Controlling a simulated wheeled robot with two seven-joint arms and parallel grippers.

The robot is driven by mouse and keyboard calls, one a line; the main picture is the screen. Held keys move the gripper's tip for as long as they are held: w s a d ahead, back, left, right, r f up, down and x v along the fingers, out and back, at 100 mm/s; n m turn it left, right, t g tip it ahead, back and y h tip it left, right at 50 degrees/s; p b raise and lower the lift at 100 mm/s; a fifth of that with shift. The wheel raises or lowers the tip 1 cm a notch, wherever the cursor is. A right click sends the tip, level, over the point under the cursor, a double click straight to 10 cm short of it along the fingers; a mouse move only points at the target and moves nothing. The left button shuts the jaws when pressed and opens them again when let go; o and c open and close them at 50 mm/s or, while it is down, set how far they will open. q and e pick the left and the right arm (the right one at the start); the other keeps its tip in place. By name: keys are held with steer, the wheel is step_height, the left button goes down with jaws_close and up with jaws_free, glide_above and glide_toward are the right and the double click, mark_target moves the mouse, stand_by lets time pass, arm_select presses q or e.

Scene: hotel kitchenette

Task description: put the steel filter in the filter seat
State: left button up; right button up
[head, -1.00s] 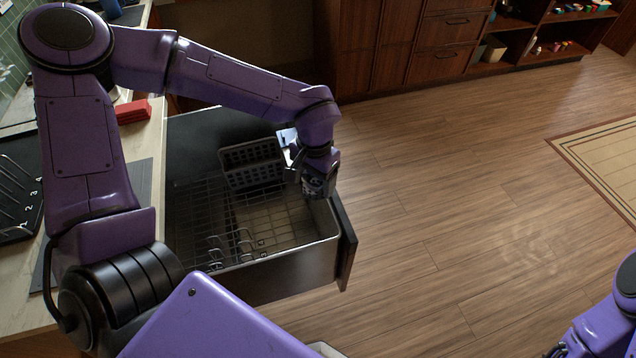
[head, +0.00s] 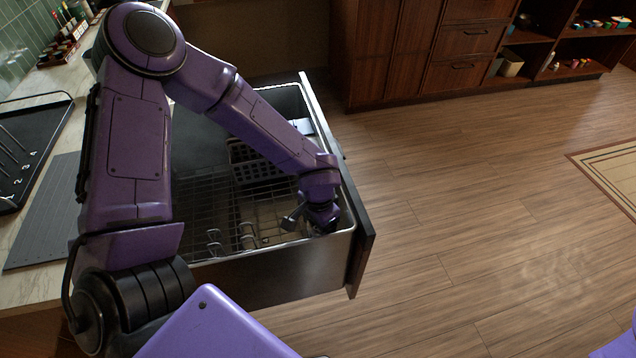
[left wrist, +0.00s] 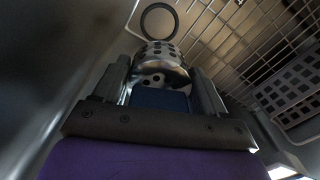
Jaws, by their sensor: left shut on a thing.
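My left gripper (head: 322,222) reaches down inside the front right corner of the open dishwasher drawer (head: 270,270). In the left wrist view its two fingers (left wrist: 163,85) are shut on the steel filter (left wrist: 162,62), a shiny metal piece with round holes. A dark ring (left wrist: 142,22), which looks like the filter seat, lies on the tub floor just beyond the filter. The filter overlaps its near edge in that view; I cannot tell whether they touch. In the head view the arm and drawer wall hide the filter and seat. My right gripper is out of view.
A wire rack (head: 205,205) fills the drawer's left part, and its wires show close on the right in the wrist view. A dark slotted basket (head: 250,165) stands farther back. The tub wall is close on the left in the wrist view.

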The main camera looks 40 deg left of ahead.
arm_select(q)
step_height(320, 180, down, 20)
steer(key=b, duration=0.4)
steer(key=shift+f+b, duration=0.15)
steer(key=shift+b, duration=0.25)
steer(key=shift+f, duration=0.15)
steer(key=o, duration=1)
steer(key=shift+o, duration=0.2)
step_height(320, 180, up, 12)
steer(key=p, duration=0.3)
steer(key=shift+r, duration=0.2)
